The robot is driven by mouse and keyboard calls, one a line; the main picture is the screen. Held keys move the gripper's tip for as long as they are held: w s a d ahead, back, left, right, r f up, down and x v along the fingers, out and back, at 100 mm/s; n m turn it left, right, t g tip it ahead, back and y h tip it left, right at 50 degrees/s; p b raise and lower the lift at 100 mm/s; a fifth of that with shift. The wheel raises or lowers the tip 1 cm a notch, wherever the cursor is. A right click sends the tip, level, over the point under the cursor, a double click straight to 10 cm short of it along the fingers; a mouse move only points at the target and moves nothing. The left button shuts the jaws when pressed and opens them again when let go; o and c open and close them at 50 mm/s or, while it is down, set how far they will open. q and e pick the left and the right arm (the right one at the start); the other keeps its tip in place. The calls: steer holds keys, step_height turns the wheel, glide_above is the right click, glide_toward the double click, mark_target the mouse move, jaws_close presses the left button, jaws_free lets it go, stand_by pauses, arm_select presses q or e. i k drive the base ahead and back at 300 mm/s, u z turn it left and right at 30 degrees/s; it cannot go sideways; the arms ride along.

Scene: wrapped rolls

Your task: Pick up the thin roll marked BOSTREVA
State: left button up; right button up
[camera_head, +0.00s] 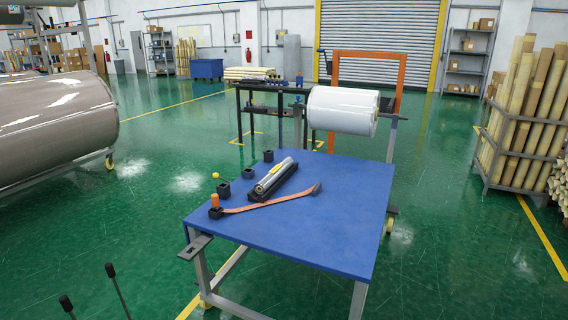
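A thin silver roll (271,178) with a yellow label lies on a long black cradle (285,184) on the blue table (325,230). The lettering on it is too small to read, so I cannot tell whether it says BOSTREVA. The roll lies slantwise, its far end toward the upper right. Neither of my grippers can be made out in the head view, and nothing is seen touching the roll.
An orange-brown strap (262,204) lies in front of the cradle, beside an orange-topped black block (215,207). Small black blocks (223,188) stand to the left. A large white roll (342,110) hangs behind the table. Two black-tipped rods (110,271) rise at lower left. The table's front right is clear.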

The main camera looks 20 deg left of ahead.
mark_target(265, 183)
steer(key=i, duration=1.05)
steer(key=u, duration=2.7)
steer(key=i, duration=1.3)
steer(key=z, duration=3.35)
